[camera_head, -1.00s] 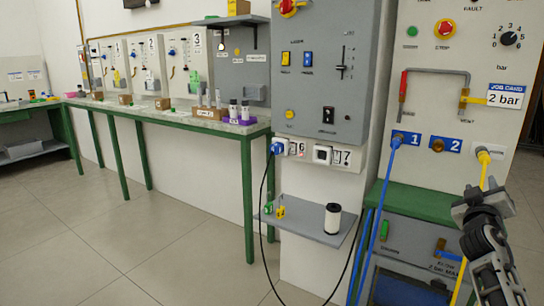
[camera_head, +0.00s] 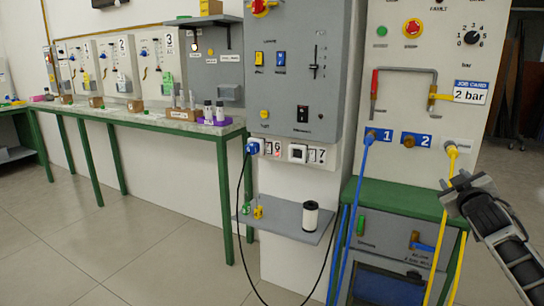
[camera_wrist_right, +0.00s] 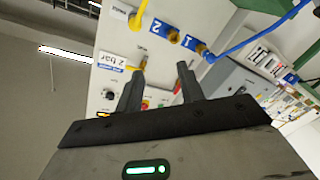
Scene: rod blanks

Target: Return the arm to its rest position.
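My right gripper (camera_head: 463,188) is raised at the right of the head view, in front of the grey panel and below the port with the yellow hose (camera_head: 445,215). In the right wrist view its two dark fingers (camera_wrist_right: 161,80) stand apart with nothing between them, so it is open and empty. The yellow hose end (camera_wrist_right: 137,20) also shows there, beyond the fingers and apart from them. My right arm comes in from the lower right. My left gripper is not in view.
The panel carries a blue hose (camera_head: 357,205) at port 1, a brass port 2 (camera_head: 408,141) and a "2 bar" job card (camera_head: 471,92). A green-topped cabinet (camera_head: 400,198) stands below. A small shelf (camera_head: 285,216) holds a white-and-black cylinder (camera_head: 310,216). Floor at left is clear.

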